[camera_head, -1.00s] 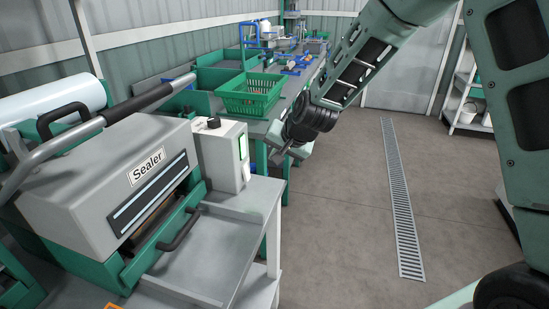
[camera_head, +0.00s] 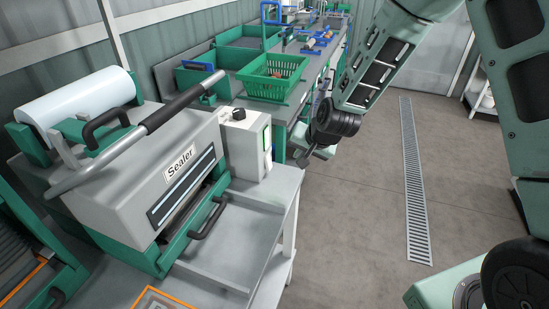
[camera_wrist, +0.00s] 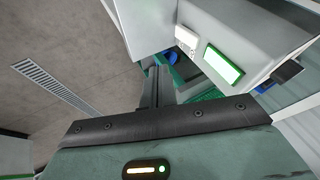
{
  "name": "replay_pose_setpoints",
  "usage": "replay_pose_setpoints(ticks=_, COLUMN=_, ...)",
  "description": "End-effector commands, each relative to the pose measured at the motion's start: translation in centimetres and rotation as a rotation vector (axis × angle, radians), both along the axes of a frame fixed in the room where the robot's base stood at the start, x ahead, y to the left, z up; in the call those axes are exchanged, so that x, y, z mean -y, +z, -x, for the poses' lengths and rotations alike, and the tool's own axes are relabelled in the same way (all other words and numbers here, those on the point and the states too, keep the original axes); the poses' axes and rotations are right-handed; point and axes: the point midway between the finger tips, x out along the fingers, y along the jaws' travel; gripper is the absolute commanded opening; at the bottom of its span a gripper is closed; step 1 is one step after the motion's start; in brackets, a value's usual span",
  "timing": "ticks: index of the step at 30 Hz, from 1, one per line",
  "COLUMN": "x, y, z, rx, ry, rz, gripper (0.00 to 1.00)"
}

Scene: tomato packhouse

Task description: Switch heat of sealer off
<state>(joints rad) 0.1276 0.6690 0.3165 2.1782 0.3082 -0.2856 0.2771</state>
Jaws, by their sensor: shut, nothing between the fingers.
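The grey sealer (camera_head: 140,170) with its "Sealer" label stands on a bench at the left in the head view. A pale control box (camera_head: 243,150) is at its right end, with a black knob (camera_head: 239,114) on top and a green-lit switch (camera_head: 267,138) on its right side. In the wrist view the box side shows a white switch (camera_wrist: 185,38), the green-lit switch (camera_wrist: 223,64) and the black knob (camera_wrist: 287,72). My gripper (camera_head: 307,158) is shut and empty, right of the box and apart from it. Its fingers also show in the wrist view (camera_wrist: 158,85).
A grey tray (camera_head: 225,255) lies before the sealer. A green basket (camera_head: 272,82) stands on the bench behind. A lever (camera_head: 180,108) rises over the sealer. The floor to the right, with a drain grate (camera_head: 414,190), is clear.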

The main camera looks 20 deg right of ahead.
Motion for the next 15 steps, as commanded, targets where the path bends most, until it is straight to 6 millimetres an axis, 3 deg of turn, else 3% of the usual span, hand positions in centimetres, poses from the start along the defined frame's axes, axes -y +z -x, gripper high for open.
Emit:
replay_pose_setpoints(ticks=8, x=-0.1, y=-0.2, z=-0.2, rx=-0.001, ry=0.000, rz=0.000, gripper=0.00)
replay_pose_setpoints(ticks=15, x=-0.5, y=-2.5, z=-1.5, rx=-0.005, ry=0.001, rz=-0.002, gripper=0.00)
